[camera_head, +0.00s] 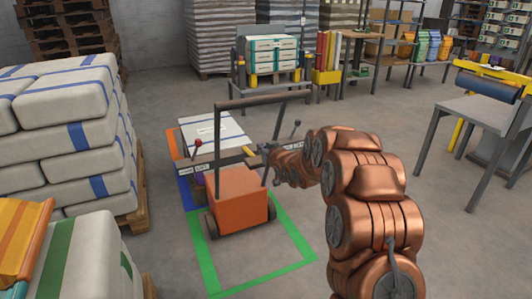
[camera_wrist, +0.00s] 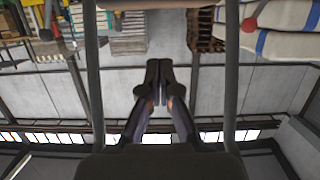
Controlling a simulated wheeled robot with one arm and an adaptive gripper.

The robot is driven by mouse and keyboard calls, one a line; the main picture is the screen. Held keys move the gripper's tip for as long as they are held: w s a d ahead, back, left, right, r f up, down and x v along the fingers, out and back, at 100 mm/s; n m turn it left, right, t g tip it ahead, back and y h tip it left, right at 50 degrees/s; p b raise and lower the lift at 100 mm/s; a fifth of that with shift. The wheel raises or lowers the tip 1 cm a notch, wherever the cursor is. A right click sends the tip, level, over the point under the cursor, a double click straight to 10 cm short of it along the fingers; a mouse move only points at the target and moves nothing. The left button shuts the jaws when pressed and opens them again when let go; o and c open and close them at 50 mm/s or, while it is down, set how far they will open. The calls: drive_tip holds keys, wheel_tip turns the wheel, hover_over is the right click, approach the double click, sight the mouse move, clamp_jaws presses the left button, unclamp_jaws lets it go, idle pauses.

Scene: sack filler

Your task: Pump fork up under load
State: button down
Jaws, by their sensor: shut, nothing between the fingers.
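An orange fork truck (camera_head: 238,200) stands on the floor with a dark upright handle frame (camera_head: 262,99). A lever with a red knob (camera_head: 198,143) is at its left and a lever with a dark knob (camera_head: 297,123) at its right. A white sack (camera_head: 212,130) lies at its far side, over the fork area; the forks are hidden. My gripper (camera_head: 250,156) is at the handle frame, partly hidden by my arm. In the wrist view its fingers (camera_wrist: 158,75) are shut and empty between two dark posts (camera_wrist: 232,80). The red knob (camera_wrist: 248,25) shows apart from the fingers.
Stacked white sacks (camera_head: 75,150) on a pallet stand at the left. A green floor outline (camera_head: 295,240) surrounds the truck's near side. A grey table (camera_head: 482,112) stands at the right, with open floor between it and my arm.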

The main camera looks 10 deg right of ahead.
drive_tip(key=shift+w+a+f, duration=0.1)
drive_tip(key=shift+w+f, duration=0.15)
drive_tip(key=shift+w, duration=0.2)
drive_tip(key=shift+f+b, duration=0.45)
drive_tip(key=shift+f, duration=1.5)
drive_tip(key=shift+f, duration=0.1)
